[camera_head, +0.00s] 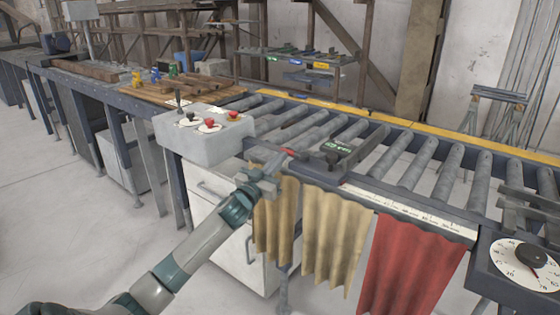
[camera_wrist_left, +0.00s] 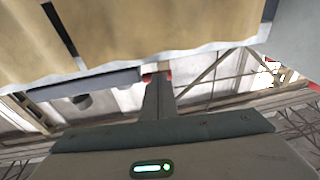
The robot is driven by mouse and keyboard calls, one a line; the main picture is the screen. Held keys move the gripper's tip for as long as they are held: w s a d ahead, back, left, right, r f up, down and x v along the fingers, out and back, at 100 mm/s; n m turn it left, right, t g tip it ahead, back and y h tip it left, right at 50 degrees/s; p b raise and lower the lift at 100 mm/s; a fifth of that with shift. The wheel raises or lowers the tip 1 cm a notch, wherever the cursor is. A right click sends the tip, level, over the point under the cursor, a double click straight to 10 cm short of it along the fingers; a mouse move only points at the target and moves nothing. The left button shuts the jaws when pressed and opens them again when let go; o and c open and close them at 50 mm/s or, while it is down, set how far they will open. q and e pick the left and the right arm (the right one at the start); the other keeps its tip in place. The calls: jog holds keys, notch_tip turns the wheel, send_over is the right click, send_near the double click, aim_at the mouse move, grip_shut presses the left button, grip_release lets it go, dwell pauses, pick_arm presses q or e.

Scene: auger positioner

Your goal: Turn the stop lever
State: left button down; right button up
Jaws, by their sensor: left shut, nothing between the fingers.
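The stop carriage (camera_head: 338,148), a dark block with a small green display, sits at the front rail of the roller conveyor. A small red piece (camera_head: 288,152) shows at its left end and looks like the stop lever's tip; I cannot see the lever's full shape. My left gripper (camera_head: 279,161) is just below and left of this red piece, in front of the rail. Its fingers are shut and empty; in the left wrist view they (camera_wrist_left: 158,84) point at the rail, with red bits beside the tips. I cannot tell whether they touch the lever. My right gripper is out of view.
A grey control box (camera_head: 205,143) with red and black knobs stands left of my gripper. Tan curtains (camera_head: 335,235) and a red curtain (camera_head: 412,262) hang below the rail. A dial (camera_head: 522,264) is at the lower right. The floor at lower left is clear.

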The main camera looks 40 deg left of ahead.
pick_arm(q)
jog(key=shift+w, duration=0.3)
jog(key=shift+a, duration=0.1)
dwell(0.3)
jog(key=shift+f, duration=0.1)
